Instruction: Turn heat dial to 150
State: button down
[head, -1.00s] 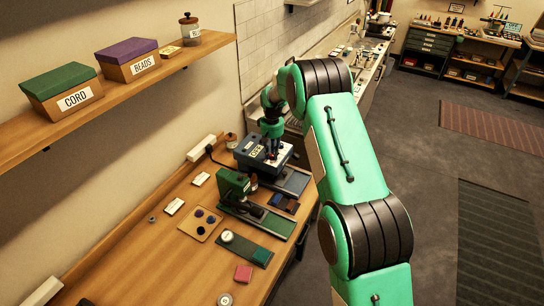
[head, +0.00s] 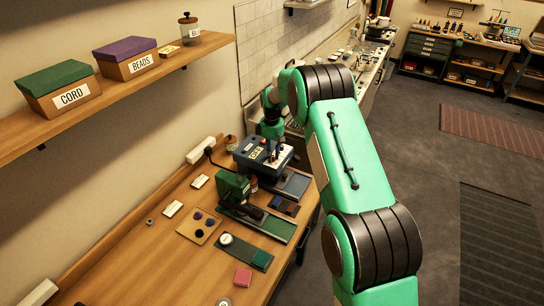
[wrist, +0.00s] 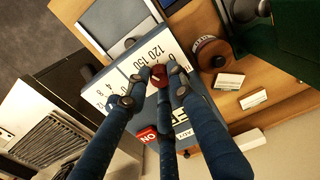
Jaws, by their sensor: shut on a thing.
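The blue heat box (head: 245,152) stands on the workbench beyond a green press. In the wrist view, its white scale plate (wrist: 128,68) shows printed numbers including 120 and 150. The small red dial (wrist: 158,77) sits beside the scale, near the 150. My gripper (wrist: 160,75) has its dark blue fingers on either side of the dial and is shut on it. A pale mark shows on the dial, but its exact reading is unclear. In the head view my wrist (head: 271,128) is over the back of the box, and the fingertips are hard to make out.
The green press (head: 232,187) stands just in front of the box. A round brown-rimmed jar (wrist: 209,53) and small label cards (wrist: 229,81) are close to the dial. A shelf (head: 130,80) runs along the wall.

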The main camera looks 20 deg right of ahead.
jog(key=shift+n, duration=0.3)
jog(key=c, duration=1.5)
grip_release()
jog(key=shift+r, duration=0.15)
notch_tip(320, 180, up, 12)
jog(key=shift+f, duration=0.15)
